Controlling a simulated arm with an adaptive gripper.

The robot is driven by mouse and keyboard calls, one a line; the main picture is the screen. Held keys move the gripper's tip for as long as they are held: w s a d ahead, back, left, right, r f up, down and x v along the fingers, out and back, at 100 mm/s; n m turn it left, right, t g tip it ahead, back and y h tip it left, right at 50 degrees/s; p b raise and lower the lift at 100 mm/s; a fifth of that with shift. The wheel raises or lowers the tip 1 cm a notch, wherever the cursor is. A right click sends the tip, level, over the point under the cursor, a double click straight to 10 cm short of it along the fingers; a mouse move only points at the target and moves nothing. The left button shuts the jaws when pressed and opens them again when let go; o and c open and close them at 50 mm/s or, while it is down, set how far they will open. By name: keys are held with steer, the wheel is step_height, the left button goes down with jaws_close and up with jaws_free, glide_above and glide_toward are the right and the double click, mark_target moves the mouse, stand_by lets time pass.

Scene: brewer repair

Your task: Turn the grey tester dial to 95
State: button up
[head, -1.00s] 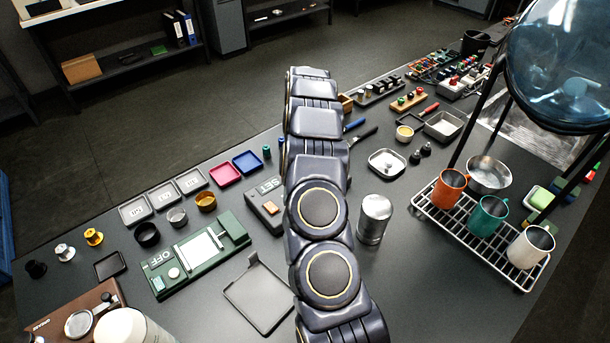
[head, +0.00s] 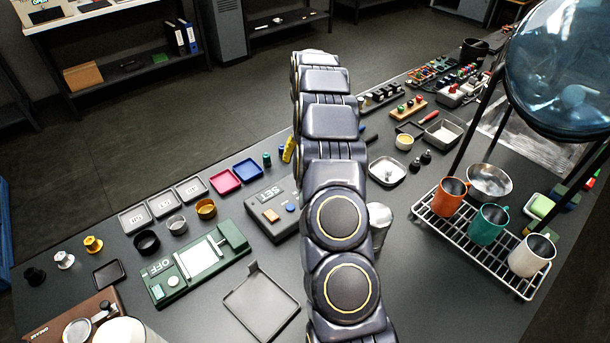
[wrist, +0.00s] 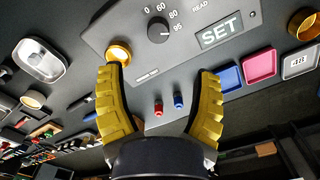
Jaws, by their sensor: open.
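The grey tester (head: 262,228) lies on the bench just left of my arm in the head view, with its SET label showing. Its dial is not visible there. In the wrist view, the tester panel (wrist: 112,28) fills the upper middle. The dark grey dial (wrist: 158,30) sits beside printed numbers, with 95 near its right side. I cannot tell its exact setting. My gripper (wrist: 158,74) has its yellow fingers wide apart, with nothing held between them. The dial is beyond the fingertips, between them across the picture. In the head view, only a yellow bit of the gripper shows beside the arm.
In the head view, a green device (head: 205,280) marked OFF and a flat grey tray (head: 262,306) lie left of my arm. Pink (head: 225,182) and blue (head: 248,169) trays lie behind the tester. A mug rack (head: 470,251) stands to the right.

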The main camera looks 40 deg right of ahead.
steer(key=f+n, duration=0.1)
steer(key=n, duration=0.2)
steer(key=shift+s+d+f, duration=0.15)
steer(key=shift+s+f, duration=0.1)
steer(key=shift+f, duration=0.15)
steer(key=shift+f+n, duration=0.4)
steer(key=shift+f, duration=0.05)
step_height(320, 180, down, 8)
steer(key=shift+r, duration=0.25)
jaws_close()
